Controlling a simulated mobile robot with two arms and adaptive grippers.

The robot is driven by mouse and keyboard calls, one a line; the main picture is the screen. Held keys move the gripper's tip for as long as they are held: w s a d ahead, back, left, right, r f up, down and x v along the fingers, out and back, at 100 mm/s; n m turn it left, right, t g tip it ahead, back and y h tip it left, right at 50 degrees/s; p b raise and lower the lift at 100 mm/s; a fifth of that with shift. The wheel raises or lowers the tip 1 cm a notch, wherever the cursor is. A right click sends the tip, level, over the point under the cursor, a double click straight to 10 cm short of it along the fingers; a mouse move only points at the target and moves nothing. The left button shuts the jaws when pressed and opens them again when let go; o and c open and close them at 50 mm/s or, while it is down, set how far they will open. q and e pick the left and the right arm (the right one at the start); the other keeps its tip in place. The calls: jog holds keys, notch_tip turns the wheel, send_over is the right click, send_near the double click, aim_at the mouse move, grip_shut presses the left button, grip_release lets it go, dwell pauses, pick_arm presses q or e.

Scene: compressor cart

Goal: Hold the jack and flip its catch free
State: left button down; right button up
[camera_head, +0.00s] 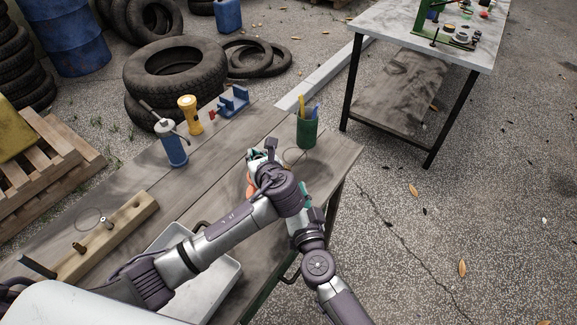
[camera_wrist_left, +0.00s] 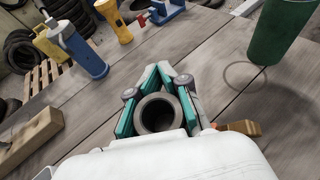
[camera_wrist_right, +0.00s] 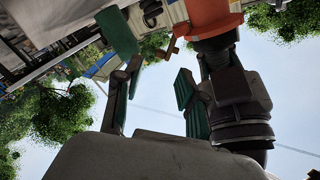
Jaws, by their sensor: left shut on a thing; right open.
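The jack shows in the left wrist view as a dark hollow cylinder (camera_wrist_left: 158,114), with the teal-padded fingers of my left gripper (camera_wrist_left: 166,76) closed around it. Its orange body shows in the right wrist view (camera_wrist_right: 212,16) and, mostly hidden by my arm, in the head view (camera_head: 250,186). The catch, a small brownish lever, sticks out sideways from the jack in the left wrist view (camera_wrist_left: 240,127) and right wrist view (camera_wrist_right: 172,46). My right gripper (camera_wrist_right: 150,58) is open, with the catch near its fingertips; I cannot tell whether they touch.
A green pen cup (camera_head: 307,131), blue bottle (camera_head: 172,148), yellow flashlight (camera_head: 190,115) and blue vise-like tool (camera_head: 234,100) stand farther back on the wooden bench. A wooden peg block (camera_head: 110,238) and grey tray (camera_head: 222,274) lie nearer. A second table (camera_head: 392,28) stands beyond a gap.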

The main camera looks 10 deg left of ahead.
aim_at(289, 170)
jog(key=x, duration=0.7)
jog(key=shift+w+a, duration=0.1)
jog(key=shift+w, duration=0.1)
grip_shut()
